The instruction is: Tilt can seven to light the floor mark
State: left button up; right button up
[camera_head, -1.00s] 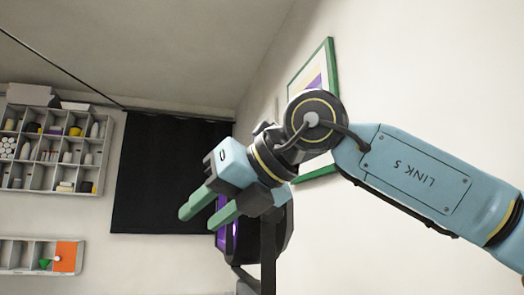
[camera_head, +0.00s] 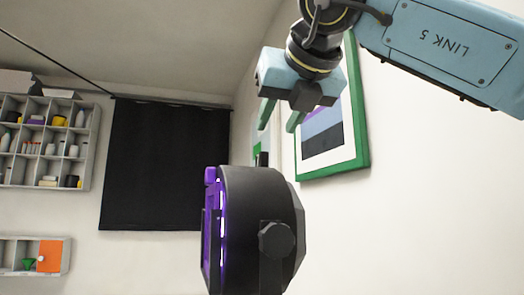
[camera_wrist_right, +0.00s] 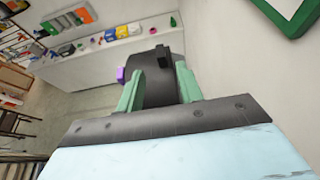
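A black round lamp can (camera_head: 255,215) with a purple-lit front stands in the lower middle of the head view, on a bracket with a side knob (camera_head: 277,240). No number shows on it, so I cannot tell if it is can seven. My right gripper (camera_head: 280,118) is above the can, its two green fingers apart and empty. In the right wrist view the can (camera_wrist_right: 159,92) shows beyond and between the fingers (camera_wrist_right: 159,70), with a small black tab (camera_wrist_right: 163,55) on top. I cannot identify the floor mark. My left gripper is not in view.
Green-framed pictures (camera_head: 364,150) hang on the right wall close behind my right gripper. A black curtain (camera_head: 165,165) and grey shelves (camera_head: 88,150) are at the back left. A long white counter (camera_wrist_right: 105,65) with small coloured items runs along the wall in the right wrist view.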

aim_at(262, 153)
jog(key=p+x, duration=0.2)
jog(key=x, duration=0.8)
jog(key=shift+f+p, duration=0.1)
jog(key=shift+p, duration=0.2)
jog(key=shift+c, duration=0.2)
grip_shut()
